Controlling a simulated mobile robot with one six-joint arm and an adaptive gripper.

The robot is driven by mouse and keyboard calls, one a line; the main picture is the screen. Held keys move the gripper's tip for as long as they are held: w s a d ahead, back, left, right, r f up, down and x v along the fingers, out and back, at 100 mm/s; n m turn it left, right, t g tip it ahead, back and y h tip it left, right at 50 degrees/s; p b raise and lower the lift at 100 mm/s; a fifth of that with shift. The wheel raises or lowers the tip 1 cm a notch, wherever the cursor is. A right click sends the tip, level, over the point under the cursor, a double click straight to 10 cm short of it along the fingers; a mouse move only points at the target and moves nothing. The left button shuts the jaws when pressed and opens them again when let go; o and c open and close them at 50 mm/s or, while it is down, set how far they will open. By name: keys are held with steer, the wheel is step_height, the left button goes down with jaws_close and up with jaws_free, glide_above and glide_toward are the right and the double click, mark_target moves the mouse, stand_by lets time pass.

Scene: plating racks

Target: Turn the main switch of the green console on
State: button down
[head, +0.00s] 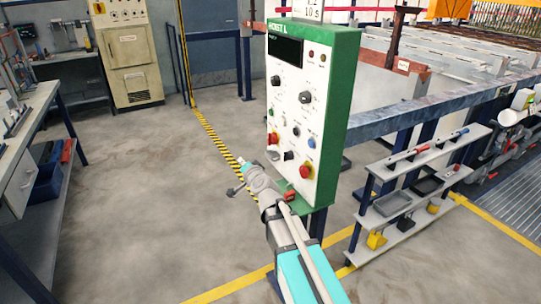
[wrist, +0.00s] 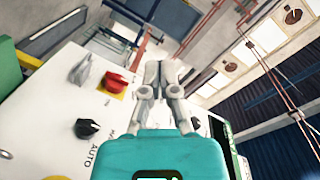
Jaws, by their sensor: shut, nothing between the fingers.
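The green console (head: 342,110) stands upright at the centre of the head view, its white panel facing left. A red knob on a yellow plate (head: 306,170) sits low on the panel and looks like the main switch; its label is unreadable. Another red knob (head: 273,140) is at the panel's left edge. In the wrist view a red knob on yellow (wrist: 117,83) lies left of my gripper (wrist: 160,78), beside a black AUTO selector (wrist: 87,128). My gripper is shut and empty, apart from these knobs. In the head view my arm's end is before the console's lower left.
A shelf rack (head: 395,205) with trays and tools stands right of the console. A workbench (head: 40,115) is at the left, and a beige cabinet (head: 132,65) at the back. The floor left of the console is clear.

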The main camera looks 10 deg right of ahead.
steer(key=w+d+f+m+h+b, duration=0.1)
steer(key=d+f+m+h+b, duration=0.1)
steer(key=m+h, duration=0.4)
steer(key=w+d+f+m+h+b, duration=0.2)
steer(key=d+m+h, duration=0.4)
steer(key=m, duration=0.3)
steer(key=shift+w+d+f+h+b, duration=0.35)
steer(key=shift+f+b, duration=0.2)
steer(key=shift+b, duration=0.6)
steer(key=shift+w+d, duration=0.1)
glide_toward(271, 144)
steer(key=w+d, duration=0.4)
steer(key=shift+w+a, duration=0.15)
steer(key=shift+w, duration=0.4)
steer(key=shift+w+a, duration=0.15)
steer(key=shift+w, duration=0.4)
steer(key=shift+d, duration=0.1)
steer(key=shift+d+m, duration=0.1)
steer(key=shift+m, duration=0.2)
